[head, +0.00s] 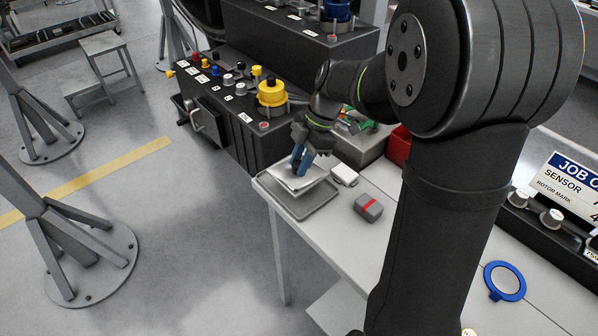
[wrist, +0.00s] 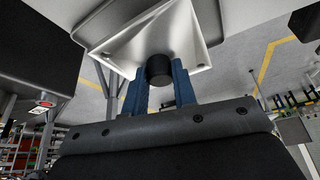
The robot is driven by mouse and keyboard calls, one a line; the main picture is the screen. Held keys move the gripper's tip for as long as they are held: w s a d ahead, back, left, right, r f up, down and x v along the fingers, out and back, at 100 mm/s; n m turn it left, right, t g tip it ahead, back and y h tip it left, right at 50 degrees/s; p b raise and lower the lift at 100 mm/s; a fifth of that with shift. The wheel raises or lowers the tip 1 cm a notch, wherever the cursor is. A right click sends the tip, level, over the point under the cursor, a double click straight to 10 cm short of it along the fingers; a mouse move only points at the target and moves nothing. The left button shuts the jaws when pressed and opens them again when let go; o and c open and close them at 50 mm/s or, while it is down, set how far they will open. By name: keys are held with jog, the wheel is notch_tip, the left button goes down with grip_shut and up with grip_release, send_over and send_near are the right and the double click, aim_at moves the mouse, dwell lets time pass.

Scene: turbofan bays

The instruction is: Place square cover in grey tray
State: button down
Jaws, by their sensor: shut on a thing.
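The square cover (head: 288,181) is a light grey plate with a raised, sloping middle and a black round knob (wrist: 159,70). My gripper (head: 300,158) has blue fingers, and they are shut on the knob, as the wrist view also shows (wrist: 160,85). The cover (wrist: 150,35) is held over the grey tray (head: 310,206), a shallow rimmed tray at the left corner of the white table. The cover hides the back left part of the tray. The front right of the tray shows empty. I cannot tell whether the cover touches the tray.
A small white box (head: 344,174) and a grey block with a red band (head: 368,207) sit right of the tray. A black panel box (head: 245,120) with coloured knobs stands behind it. A blue ring (head: 504,281) lies at the table's front right. The table's left edge is close to the tray.

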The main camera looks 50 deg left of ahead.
jog(key=shift+s+a+f, duration=0.15)
jog(key=shift+f, duration=1.95)
jog(key=shift+f, duration=0.15)
jog(key=c, duration=1.2)
grip_release()
jog(key=shift+o, duration=0.2)
jog(key=v, duration=1.2)
